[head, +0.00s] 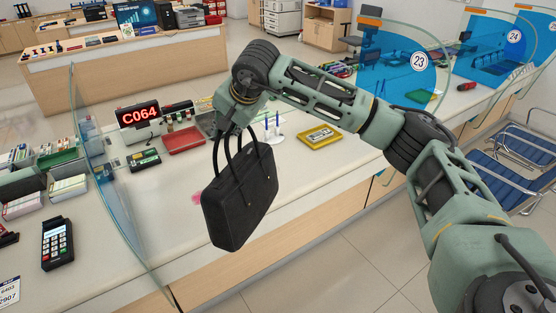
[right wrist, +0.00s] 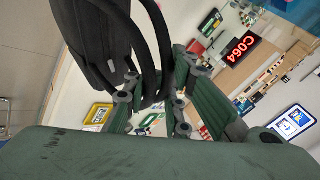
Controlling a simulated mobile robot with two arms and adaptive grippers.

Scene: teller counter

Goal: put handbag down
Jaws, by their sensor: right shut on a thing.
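A black handbag (head: 241,198) with two looped handles hangs from my right gripper (head: 232,128) in the head view. Its body is slightly tilted and overlaps the white counter (head: 176,233) and its wooden front in the picture. I cannot tell whether its base touches the counter. In the right wrist view the handbag (right wrist: 92,40) is at upper left, and its handles pass between the fingers of my right gripper (right wrist: 155,95), which is shut on them. My left gripper is not in view.
A clear glass divider (head: 108,190) and a card terminal (head: 57,243) are at left. Bare counter lies around the bag.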

